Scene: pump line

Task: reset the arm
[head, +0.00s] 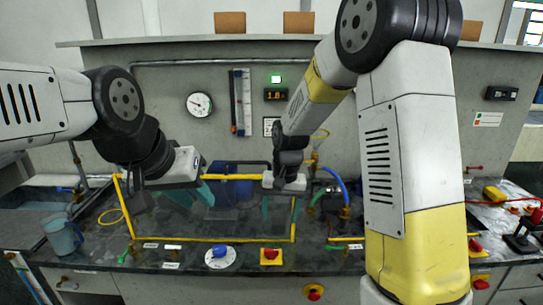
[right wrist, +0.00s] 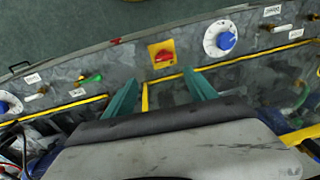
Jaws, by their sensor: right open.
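My right arm reaches down from the upper right in the head view. My right gripper (head: 281,205) hangs over the bench's middle, its teal fingers spread. In the right wrist view the right gripper (right wrist: 159,78) is open and empty, with a red-and-yellow switch (right wrist: 162,54) beyond its fingertips. My left arm comes in from the left, and my left gripper (head: 190,192) is over the left-middle of the bench. Its teal fingers are partly visible, and I cannot tell their gap. I see nothing held in it.
A blue jug (head: 62,236) stands at the left.

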